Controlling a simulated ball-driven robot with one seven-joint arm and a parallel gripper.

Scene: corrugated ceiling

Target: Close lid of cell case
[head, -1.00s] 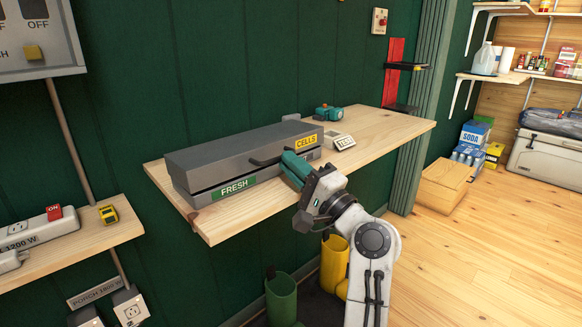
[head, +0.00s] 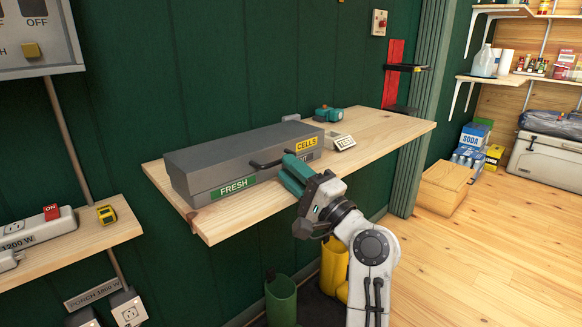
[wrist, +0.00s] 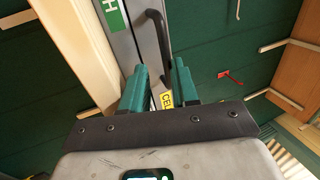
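The grey cell case (head: 240,165) lies on the wooden wall shelf, with a green FRESH label and a yellow CELLS label on its front. Its lid (head: 235,145) is down, with only a thin seam showing between lid and body. A dark bar handle (head: 268,161) runs along the front; it also shows in the wrist view (wrist: 158,32). My gripper (head: 290,166) is at the front right of the case, by the handle's right end. In the wrist view its teal fingers (wrist: 158,75) are apart, with the case front showing between them. Contact with the case is unclear.
The wooden shelf (head: 385,128) has free room right of the case. A TEST block (head: 344,142) and a teal device (head: 328,114) stand there. A lower shelf (head: 70,243) at left holds a power strip (head: 40,230). Green and yellow cylinders stand below.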

